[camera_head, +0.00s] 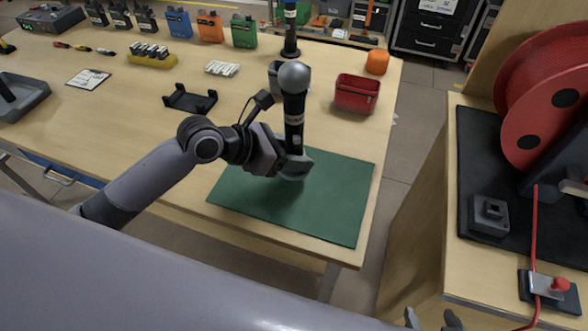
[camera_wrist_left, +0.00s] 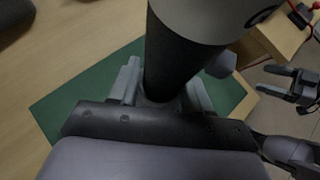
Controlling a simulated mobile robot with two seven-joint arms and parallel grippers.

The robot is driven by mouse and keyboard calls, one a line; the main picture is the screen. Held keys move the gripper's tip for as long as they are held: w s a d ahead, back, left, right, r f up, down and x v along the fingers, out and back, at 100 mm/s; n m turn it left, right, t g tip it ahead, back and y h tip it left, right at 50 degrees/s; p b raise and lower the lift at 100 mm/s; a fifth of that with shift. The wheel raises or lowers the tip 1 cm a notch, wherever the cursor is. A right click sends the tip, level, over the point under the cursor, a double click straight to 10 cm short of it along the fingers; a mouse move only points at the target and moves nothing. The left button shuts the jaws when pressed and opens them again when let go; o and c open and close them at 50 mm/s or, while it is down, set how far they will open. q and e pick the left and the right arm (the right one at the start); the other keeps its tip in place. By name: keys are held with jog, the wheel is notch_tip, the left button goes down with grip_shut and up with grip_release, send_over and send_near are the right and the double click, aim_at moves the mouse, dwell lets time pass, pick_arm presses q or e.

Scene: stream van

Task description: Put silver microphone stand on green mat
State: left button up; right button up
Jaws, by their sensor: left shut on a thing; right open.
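The silver microphone stand (camera_head: 294,100), with a round silver head and a dark body, is upright in my left gripper (camera_head: 280,160). My left gripper is shut on its lower part. The green mat (camera_head: 325,205) lies at the table's front right corner, below the gripper. I cannot tell whether the stand's lower end touches the mat. In the left wrist view the dark body (camera_wrist_left: 170,65) is between the fingers (camera_wrist_left: 160,90), with the mat (camera_wrist_left: 75,100) behind. My right gripper (camera_head: 434,320) is open and empty at the bottom edge; it also shows in the left wrist view (camera_wrist_left: 292,85).
A dark stand with a blue band (camera_head: 290,30) stands at the back. A side bench (camera_head: 450,220) with a red reel (camera_head: 530,95) is to the right.

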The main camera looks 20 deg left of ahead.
pick_arm(q)
jog(key=shift+f+b, duration=0.4)
jog(key=shift+f, duration=1.9)
jog(key=o, duration=1.1)
jog(key=shift+f, duration=0.2)
jog(key=shift+o, duration=0.2)
jog(key=shift+r, duration=0.15)
jog(key=p+v, duration=0.1)
jog(key=v, duration=1.1)
jog(key=shift+d, duration=0.1)
